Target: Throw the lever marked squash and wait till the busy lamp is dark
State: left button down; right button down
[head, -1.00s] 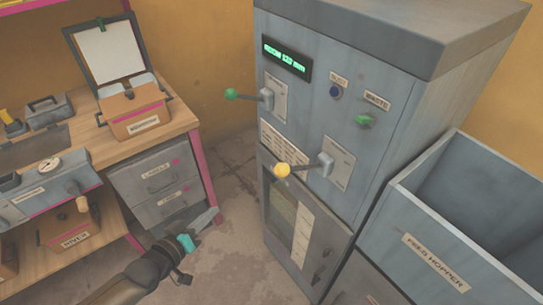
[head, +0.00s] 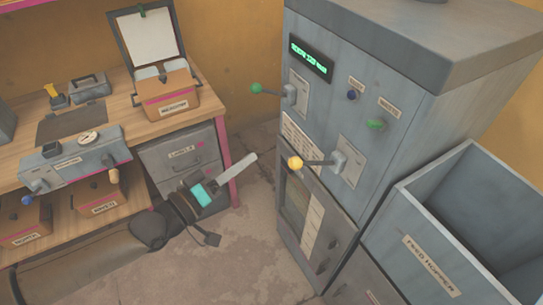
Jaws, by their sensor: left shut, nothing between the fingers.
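A grey press cabinet has two levers on its front. The upper lever has a green knob (head: 257,88); the lower lever has a yellow knob (head: 296,163). Both levers stick out to the left. The markings by them are too small to read, so I cannot tell which says squash. The small round lamp under what looks like a busy label (head: 352,95) is dark blue and looks unlit. A display (head: 311,57) shows green text. My left gripper (head: 250,159) is shut and empty, left of the yellow knob and apart from it. My right gripper is not in view.
A green knob under a waste label (head: 376,124) sits on the cabinet. The feed hopper bin (head: 425,240) stands at the right. A workbench (head: 125,115) with boxes and a gauge unit (head: 75,157) is at the left. Open floor lies between bench and cabinet.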

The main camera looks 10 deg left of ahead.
pick_arm(q)
jog(key=w+d+f+p, duration=0.1)
jog(key=w+d+f, duration=0.1)
jog(key=w+d, duration=0.2)
jog(key=d, duration=0.3)
jog(key=shift+w+d+p, duration=0.3)
jog(key=shift+w+d, duration=0.05)
jog(key=shift+w, duration=0.05)
jog(key=shift+f, duration=0.1)
